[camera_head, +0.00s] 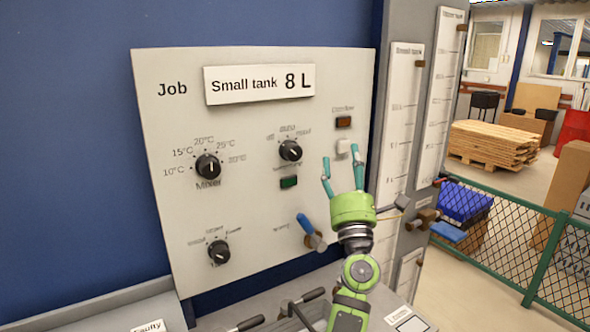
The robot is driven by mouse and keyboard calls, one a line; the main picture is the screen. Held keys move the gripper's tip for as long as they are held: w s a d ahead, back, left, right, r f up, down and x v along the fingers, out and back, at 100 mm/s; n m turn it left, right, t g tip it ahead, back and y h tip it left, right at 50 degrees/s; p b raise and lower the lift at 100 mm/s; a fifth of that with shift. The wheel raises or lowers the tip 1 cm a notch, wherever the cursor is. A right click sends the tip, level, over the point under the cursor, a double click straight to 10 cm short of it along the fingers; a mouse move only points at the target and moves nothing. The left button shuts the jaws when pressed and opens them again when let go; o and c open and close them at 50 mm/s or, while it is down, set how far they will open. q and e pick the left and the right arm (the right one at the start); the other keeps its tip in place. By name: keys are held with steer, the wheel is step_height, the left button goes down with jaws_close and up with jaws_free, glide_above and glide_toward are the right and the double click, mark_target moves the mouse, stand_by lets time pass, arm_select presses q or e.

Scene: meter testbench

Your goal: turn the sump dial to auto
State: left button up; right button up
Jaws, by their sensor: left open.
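The light grey panel carries three black dials. The upper right dial (290,151) has small blurred labels above it and a green indicator (289,182) below. The lower left dial (219,252) also has small blurred labels. The left dial (208,167) is marked Mixer, with temperatures around it. I cannot read which dial is the sump one, nor its auto mark. My left gripper (341,156) is open and empty, fingers pointing up, right of the upper right dial and apart from it. Its fingertips are near a white switch (343,148). My right gripper is out of view.
A blue-handled lever (308,228) sticks out low on the panel, left of my left gripper. A brown indicator (344,122) is above the white switch. Tall gauge boards (402,120) stand at the right. A grey bench (110,305) runs below the panel.

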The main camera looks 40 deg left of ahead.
mark_target(296, 154)
arm_select(q)
steer(key=a+n+g, duration=0.3)
steer(key=n+g, duration=0.1)
steer(key=n, duration=0.1)
steer(key=a+n+g, duration=0.3)
steer(key=n+g, duration=0.1)
steer(key=n, duration=0.2)
steer(key=s+a+n+g+p, duration=0.1)
steer(key=a+n+g, duration=0.1)
steer(key=n+g, duration=0.3)
steer(key=shift+a+f+n+h, duration=0.4)
steer(key=shift+n, duration=0.3)
steer(key=p+x, duration=0.3)
steer(key=x, duration=0.3)
steer(key=shift+s+f, duration=0.1)
steer(key=shift+s, duration=0.05)
steer(key=shift+a+f+p, duration=0.1)
steer(key=shift+a+p, duration=0.2)
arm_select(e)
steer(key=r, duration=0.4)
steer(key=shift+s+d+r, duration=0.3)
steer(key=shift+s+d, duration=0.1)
arm_select(q)
steer(key=shift+d, duration=0.1)
steer(key=c, duration=1.1)
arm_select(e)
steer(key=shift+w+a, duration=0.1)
